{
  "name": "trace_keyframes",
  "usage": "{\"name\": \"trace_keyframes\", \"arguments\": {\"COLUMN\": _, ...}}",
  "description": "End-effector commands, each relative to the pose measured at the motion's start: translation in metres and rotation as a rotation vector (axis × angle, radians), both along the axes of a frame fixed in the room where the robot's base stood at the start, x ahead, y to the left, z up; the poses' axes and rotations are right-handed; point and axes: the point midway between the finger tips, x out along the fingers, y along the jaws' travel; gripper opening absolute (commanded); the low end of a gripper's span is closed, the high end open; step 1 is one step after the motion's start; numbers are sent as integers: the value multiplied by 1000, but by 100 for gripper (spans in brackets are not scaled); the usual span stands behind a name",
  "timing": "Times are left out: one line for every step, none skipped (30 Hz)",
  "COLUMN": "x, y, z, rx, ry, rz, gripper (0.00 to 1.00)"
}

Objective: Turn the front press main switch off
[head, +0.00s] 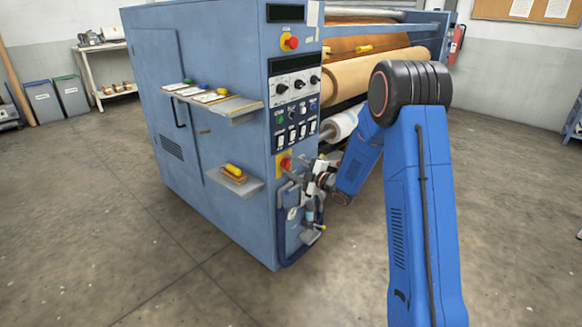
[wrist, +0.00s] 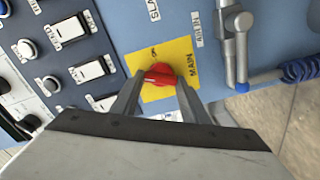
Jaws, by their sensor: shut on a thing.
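The main switch is a red rotary knob (wrist: 159,72) on a yellow plate (wrist: 182,50) marked MAIN. In the head view the knob (head: 285,163) sits low on the front panel of the blue press (head: 215,60). My gripper (wrist: 157,82) has one finger on each side of the knob and is shut on it. In the head view my gripper (head: 300,168) is at the panel by the yellow plate. The fingers cover the lower part of the plate. Another mark above the knob is too small to read surely.
White rocker switches (wrist: 88,70) and round buttons lie left of the plate. A grey pipe fitting (wrist: 238,25) and a blue hose (wrist: 300,68) are to its right. A small shelf (head: 238,185) juts from the press's left side. The floor in front is clear.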

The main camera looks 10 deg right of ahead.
Motion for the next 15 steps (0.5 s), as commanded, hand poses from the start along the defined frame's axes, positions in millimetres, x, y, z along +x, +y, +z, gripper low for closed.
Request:
{"name": "trace_keyframes", "arguments": {"x": -1, "y": 0, "z": -1, "rx": -33, "ry": -23, "rz": 0, "gripper": 18}}
{"name": "trace_keyframes", "arguments": {"x": -1, "y": 0, "z": -1, "rx": -56, "ry": -39, "rz": 0, "gripper": 18}}
{"name": "trace_keyframes", "arguments": {"x": -1, "y": 0, "z": -1, "rx": -84, "ry": -58, "rz": 1, "gripper": 18}}
{"name": "trace_keyframes", "arguments": {"x": -1, "y": 0, "z": -2, "rx": -105, "ry": -74, "rz": 1, "gripper": 18}}
{"name": "trace_keyframes", "arguments": {"x": -1, "y": 0, "z": -2, "rx": -126, "ry": -89, "rz": 1, "gripper": 18}}
{"name": "trace_keyframes", "arguments": {"x": -1, "y": 1, "z": -2, "rx": -151, "ry": -107, "rz": 1, "gripper": 18}}
{"name": "trace_keyframes", "arguments": {"x": -1, "y": 1, "z": -2, "rx": -169, "ry": -121, "rz": 1, "gripper": 18}}
{"name": "trace_keyframes", "arguments": {"x": -1, "y": 1, "z": -2, "rx": -187, "ry": -134, "rz": 1, "gripper": 18}}
{"name": "trace_keyframes", "arguments": {"x": -1, "y": 1, "z": -2, "rx": -209, "ry": -150, "rz": 1, "gripper": 18}}
{"name": "trace_keyframes", "arguments": {"x": -1, "y": 1, "z": -2, "rx": -226, "ry": -162, "rz": 1, "gripper": 18}}
{"name": "trace_keyframes", "arguments": {"x": -1, "y": 1, "z": -2, "rx": -241, "ry": -173, "rz": 1, "gripper": 18}}
{"name": "trace_keyframes", "arguments": {"x": -1, "y": 1, "z": -3, "rx": -259, "ry": -186, "rz": 1, "gripper": 18}}
{"name": "trace_keyframes", "arguments": {"x": -1, "y": 1, "z": -3, "rx": -273, "ry": -196, "rz": 1, "gripper": 18}}
{"name": "trace_keyframes", "arguments": {"x": -1, "y": 1, "z": -3, "rx": -284, "ry": -204, "rz": 1, "gripper": 18}}
{"name": "trace_keyframes", "arguments": {"x": -1, "y": 1, "z": -3, "rx": -300, "ry": -215, "rz": 1, "gripper": 18}}
